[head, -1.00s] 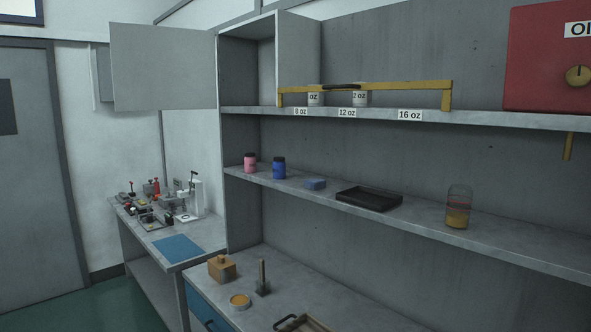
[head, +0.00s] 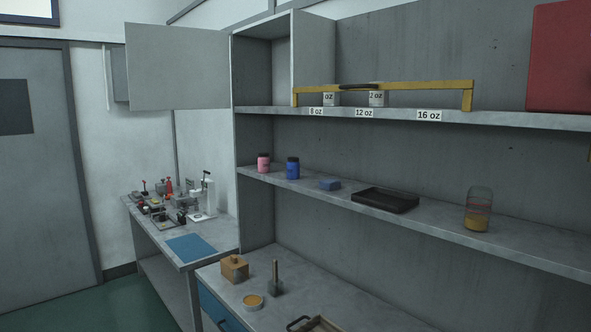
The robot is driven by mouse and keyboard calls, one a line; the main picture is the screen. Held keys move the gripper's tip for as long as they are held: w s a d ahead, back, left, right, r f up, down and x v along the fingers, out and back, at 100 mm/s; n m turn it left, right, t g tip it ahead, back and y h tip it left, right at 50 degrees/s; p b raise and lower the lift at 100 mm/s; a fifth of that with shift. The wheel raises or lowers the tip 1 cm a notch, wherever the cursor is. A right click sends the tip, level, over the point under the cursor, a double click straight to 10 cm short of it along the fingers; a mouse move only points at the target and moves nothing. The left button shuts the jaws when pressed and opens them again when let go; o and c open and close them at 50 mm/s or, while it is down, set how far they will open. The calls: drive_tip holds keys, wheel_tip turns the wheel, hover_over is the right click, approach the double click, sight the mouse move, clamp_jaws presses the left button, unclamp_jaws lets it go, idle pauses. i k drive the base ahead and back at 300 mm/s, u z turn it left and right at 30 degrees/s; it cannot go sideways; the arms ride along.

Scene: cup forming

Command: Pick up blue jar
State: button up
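The blue jar (head: 293,168) has a dark lid and stands upright on the middle shelf, toward its left end. My gripper does not show in the head view.
A yellow bar (head: 420,87) spans the shelf above. The lower counter holds a wooden box (head: 235,268).

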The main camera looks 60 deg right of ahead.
sight(293, 164)
drive_tip(key=u, duration=0.05)
drive_tip(key=i, duration=1)
drive_tip(key=z, duration=0.05)
